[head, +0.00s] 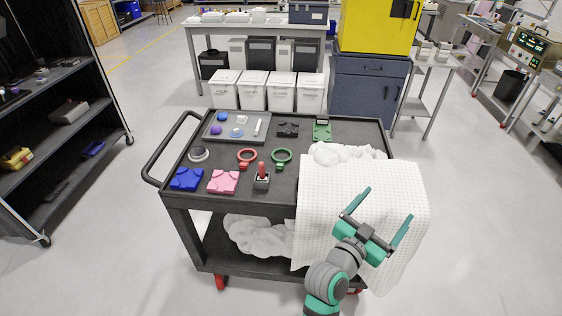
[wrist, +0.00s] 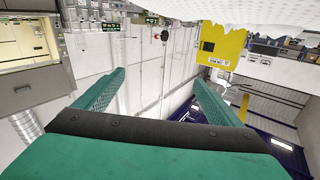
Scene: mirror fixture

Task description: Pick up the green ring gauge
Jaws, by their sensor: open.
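The green ring gauge (head: 281,155) lies flat on the top of the dark cart (head: 330,135), near its middle, in the head view. A red ring gauge (head: 247,157) lies just to its left. My gripper (head: 383,208) is open and empty, to the right of and nearer than the ring, in front of the white cloth on the cart's right side. In the wrist view my open gripper's two fingers (wrist: 158,92) show with nothing between them. The wrist view points at the room and shows no ring gauge.
A red-handled joystick (head: 262,178), a pink block (head: 223,181) and a blue block (head: 187,178) stand along the cart's front edge. A grey tray (head: 210,133) with small items lies behind left. The white cloth (head: 345,190) drapes over the right side.

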